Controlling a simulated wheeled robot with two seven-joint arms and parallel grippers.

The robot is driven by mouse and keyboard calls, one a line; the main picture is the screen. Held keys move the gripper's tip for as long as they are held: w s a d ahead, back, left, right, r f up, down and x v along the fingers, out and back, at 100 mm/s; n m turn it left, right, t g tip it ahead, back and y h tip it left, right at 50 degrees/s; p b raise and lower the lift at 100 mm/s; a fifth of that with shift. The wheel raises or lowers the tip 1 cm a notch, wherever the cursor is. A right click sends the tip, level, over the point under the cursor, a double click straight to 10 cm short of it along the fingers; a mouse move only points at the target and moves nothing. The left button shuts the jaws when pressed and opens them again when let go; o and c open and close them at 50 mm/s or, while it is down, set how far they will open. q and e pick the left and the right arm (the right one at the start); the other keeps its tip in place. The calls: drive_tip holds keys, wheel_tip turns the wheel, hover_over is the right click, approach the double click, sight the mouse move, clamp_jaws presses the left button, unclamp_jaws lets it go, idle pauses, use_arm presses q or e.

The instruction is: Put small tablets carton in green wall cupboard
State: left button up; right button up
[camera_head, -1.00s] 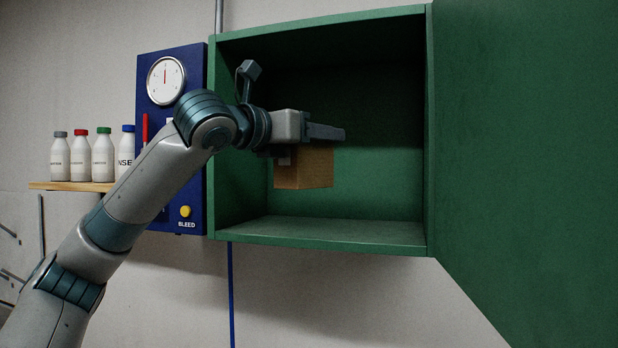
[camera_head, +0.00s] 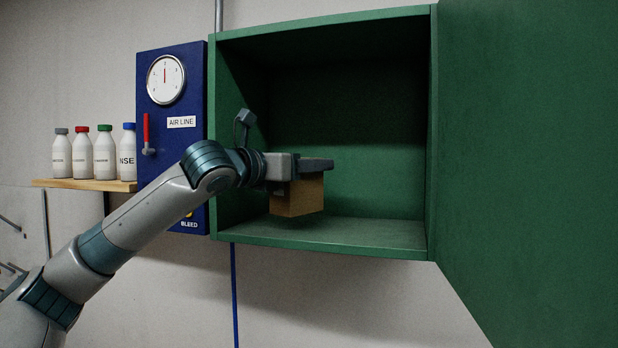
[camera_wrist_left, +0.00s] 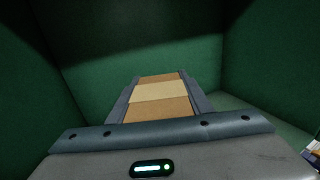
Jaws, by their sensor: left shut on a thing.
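The small tablets carton (camera_head: 297,198) is a plain brown box inside the green wall cupboard (camera_head: 330,238). My left gripper (camera_head: 312,166) is shut on the carton from above and holds it, upright, a little above the cupboard floor in the left half. In the left wrist view the carton (camera_wrist_left: 160,95), with a paler band across it, sits between the two fingers of my left gripper (camera_wrist_left: 158,98). The cupboard door (camera_head: 530,150) stands wide open to the right. My right gripper is not in view.
A blue air line panel (camera_head: 180,128) with a gauge (camera_head: 166,80) and red lever (camera_head: 146,132) is left of the cupboard. Several white bottles (camera_head: 82,158) stand on a wooden shelf (camera_head: 90,185) further left. The cupboard floor (camera_head: 385,233) is clear to the right.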

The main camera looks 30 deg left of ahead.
sight(305, 179)
use_arm(q)
wheel_tip(305, 179, down, 3)
drive_tip(key=shift+a+r+p, duration=0.1)
drive_tip(key=shift+r+p, duration=0.05)
drive_tip(key=shift+p, duration=0.25)
drive_tip(key=shift+f, duration=0.25)
drive_tip(key=o, duration=1.3)
drive_tip(key=shift+r, duration=0.15)
drive_tip(key=shift+s+b, duration=0.4)
drive_tip(key=shift+s, duration=0.2)
drive_tip(key=s+b, duration=0.1)
drive_tip(key=s, duration=0.2)
drive_tip(key=s+a+b, duration=0.1)
drive_tip(key=s, duration=0.3)
drive_tip(key=s+b, duration=0.1)
drive_tip(key=s, duration=0.2)
drive_tip(key=shift+s+a+b, duration=0.35)
drive_tip(key=shift+s, duration=0.05)
